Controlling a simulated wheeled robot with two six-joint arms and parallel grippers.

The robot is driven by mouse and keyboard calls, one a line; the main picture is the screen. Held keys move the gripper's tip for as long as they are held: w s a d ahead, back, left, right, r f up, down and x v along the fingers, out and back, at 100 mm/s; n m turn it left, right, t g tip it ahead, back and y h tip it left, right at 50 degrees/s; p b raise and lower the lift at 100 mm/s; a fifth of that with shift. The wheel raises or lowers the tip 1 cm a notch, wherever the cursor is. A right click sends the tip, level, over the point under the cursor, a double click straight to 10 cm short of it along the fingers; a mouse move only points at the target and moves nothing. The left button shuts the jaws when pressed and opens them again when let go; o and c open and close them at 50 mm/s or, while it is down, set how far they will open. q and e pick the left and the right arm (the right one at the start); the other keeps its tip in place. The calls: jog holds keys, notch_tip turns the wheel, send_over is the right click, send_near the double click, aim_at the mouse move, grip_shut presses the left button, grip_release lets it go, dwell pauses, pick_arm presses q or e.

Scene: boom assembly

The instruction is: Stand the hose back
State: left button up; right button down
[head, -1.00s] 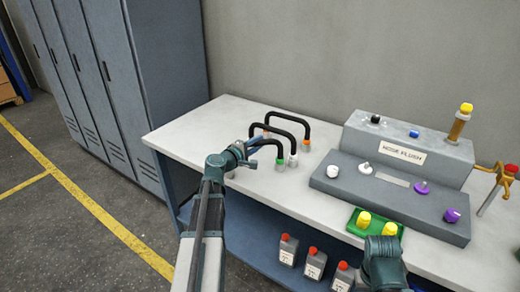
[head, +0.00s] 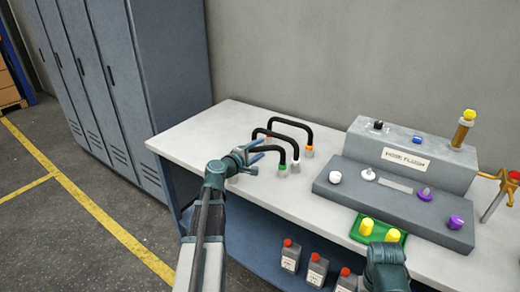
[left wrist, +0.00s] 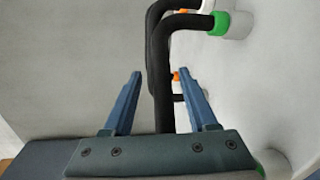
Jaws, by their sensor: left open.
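Several black U-shaped hoses stand on the bench. The nearest one, the green-collared hose (head: 282,154), is partly hidden behind my left gripper (head: 262,158) in the head view. Behind it are a white-collared hose (head: 288,138) and an orange-collared hose (head: 292,122). In the left wrist view the green-collared hose (left wrist: 162,60) runs down between the two blue fingers of my left gripper (left wrist: 166,95). The fingers are open, with a gap on each side of the hose. At the lower right of the head view only a teal link of my right arm shows; its fingers are not visible.
A grey hose flush unit (head: 400,190) with knobs stands on the right of the bench (head: 230,120). A green tray (head: 362,238) with yellow caps is in front of it. Red-capped bottles (head: 291,255) stand below. Lockers (head: 120,80) are at the left.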

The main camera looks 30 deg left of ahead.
pick_arm(q)
jog(key=s+a+r+p, duration=0.1)
jog(key=s, duration=1)
jog(key=shift+r, duration=0.3)
jog(key=s+d+f+m+g+h+p, duration=0.1)
jog(key=d+f+m+g+h, duration=0.2)
jog(key=d, duration=0.6)
jog(key=d+f+m+g+p, duration=0.1)
jog(key=d+f+m+g, duration=0.3)
jog(key=d, duration=0.5)
jog(key=s+d+f+m+g+h+p, duration=0.1)
jog(key=d+f+m+g+h+p, duration=0.3)
jog(key=d, duration=0.6)
jog(key=s+d+m+g+y, duration=0.3)
jog(key=s+d+m+y, duration=0.2)
jog(key=s, duration=0.2)
jog(key=s+d+f+m+g+y, duration=0.1)
jog(key=s+d+m+g+y, duration=0.1)
jog(key=s+d+m+y, duration=0.2)
jog(key=shift+s+d+f+m+g+y+p, duration=0.2)
jog(key=shift+s+d+m+g+y+p, duration=0.3)
jog(key=shift+s+m, duration=0.85)
jog(key=shift+s+a+n, duration=0.15)
jog(key=shift+s+n, duration=0.05)
jog(key=shift+n, duration=0.05)
